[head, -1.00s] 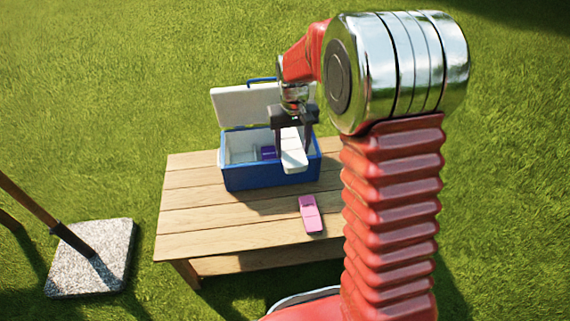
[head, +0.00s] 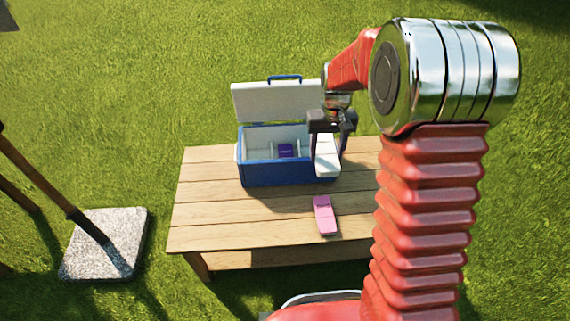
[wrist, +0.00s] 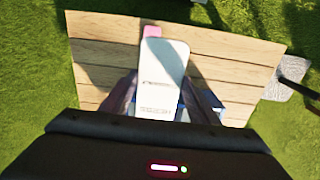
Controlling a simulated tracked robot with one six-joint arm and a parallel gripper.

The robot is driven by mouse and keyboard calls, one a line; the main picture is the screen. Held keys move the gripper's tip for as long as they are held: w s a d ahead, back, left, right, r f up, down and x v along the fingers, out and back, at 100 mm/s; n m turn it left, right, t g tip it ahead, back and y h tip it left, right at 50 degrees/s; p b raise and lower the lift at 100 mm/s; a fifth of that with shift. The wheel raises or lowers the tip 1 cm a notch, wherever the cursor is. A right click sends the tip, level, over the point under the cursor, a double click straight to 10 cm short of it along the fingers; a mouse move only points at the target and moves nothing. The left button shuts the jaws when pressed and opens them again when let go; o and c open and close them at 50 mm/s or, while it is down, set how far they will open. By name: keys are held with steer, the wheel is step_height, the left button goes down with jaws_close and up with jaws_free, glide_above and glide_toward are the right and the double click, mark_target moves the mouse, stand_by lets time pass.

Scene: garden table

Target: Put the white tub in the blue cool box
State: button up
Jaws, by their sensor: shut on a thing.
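The white tub (head: 327,163) is held between the fingers of my gripper (head: 329,148), which is shut on it. In the wrist view the tub (wrist: 162,75) lies lengthwise between the two dark fingers. In the head view it overlaps the right end of the blue cool box (head: 275,174); its exact height and whether it touches the box cannot be told. The cool box stands on the table with its white lid (head: 275,102) raised at the back. Its inside has dividers, and a purple thing (head: 286,150) sits in it. The box's right end is partly hidden by tub and gripper.
A pink object (head: 324,215) lies on the wooden table (head: 225,215) in front of the cool box. A stone slab (head: 105,245) with a wooden post stands on the grass at left.

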steer(key=s+d+f, duration=0.1)
steer(key=s+f, duration=0.1)
steer(key=f, duration=0.7)
steer(key=s+d+f, duration=0.2)
steer(key=f, duration=0.8)
steer(key=shift+s+d, duration=0.3)
steer(key=shift+w, duration=0.1)
